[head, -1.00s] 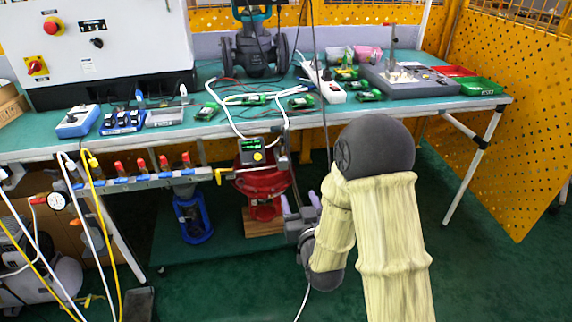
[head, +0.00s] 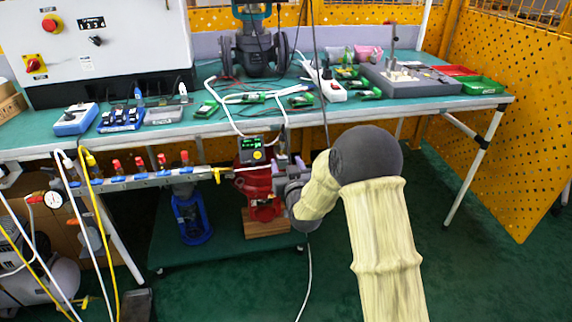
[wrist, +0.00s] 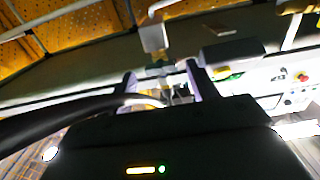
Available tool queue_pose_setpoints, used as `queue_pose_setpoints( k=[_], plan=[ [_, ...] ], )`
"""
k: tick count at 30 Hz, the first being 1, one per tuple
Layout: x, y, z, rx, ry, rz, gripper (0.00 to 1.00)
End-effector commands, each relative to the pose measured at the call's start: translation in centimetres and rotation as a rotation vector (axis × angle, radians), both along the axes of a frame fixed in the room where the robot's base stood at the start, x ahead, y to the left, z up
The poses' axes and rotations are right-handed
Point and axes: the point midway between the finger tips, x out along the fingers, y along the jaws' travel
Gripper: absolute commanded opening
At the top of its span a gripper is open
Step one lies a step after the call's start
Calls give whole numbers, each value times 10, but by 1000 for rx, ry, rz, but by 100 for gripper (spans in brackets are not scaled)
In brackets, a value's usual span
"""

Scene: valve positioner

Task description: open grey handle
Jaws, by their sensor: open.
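The red valve (head: 262,182) stands on a wooden block under the bench, with a small positioner box (head: 252,150) with a green display on top. A small grey part (head: 282,152) sits beside the positioner; I cannot tell for sure whether it is the grey handle. My gripper (head: 287,168) is open at the valve's right side, partly hidden behind my wrist. In the wrist view, its two pale fingers (wrist: 163,86) stand apart, with a small grey and yellowish fitting (wrist: 178,93) in line between them. Contact cannot be told.
The bench (head: 400,107) overhangs the valve. A manifold (head: 140,180) with red-topped fittings runs to the left, with yellow and white hoses. A blue-framed part (head: 192,215) stands on the lower shelf. A dark cable crosses low in the wrist view. The floor to the right is clear.

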Motion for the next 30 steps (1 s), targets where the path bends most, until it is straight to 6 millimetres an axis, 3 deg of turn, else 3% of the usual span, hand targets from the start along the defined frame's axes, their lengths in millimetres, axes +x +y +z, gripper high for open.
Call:
queue_pose_setpoints(
  k=[4,13,14,18,21,30],
  plan=[
    [11,3,0,1,-2,0,58],
    [13,4,0,0,0,0,58],
    [13,4,0,0,0,0,56],
    [13,4,0,0,0,0,29],
    [13,4,0,0,0,0,13],
    [13,4,0,22,6,0,14]
  ],
)
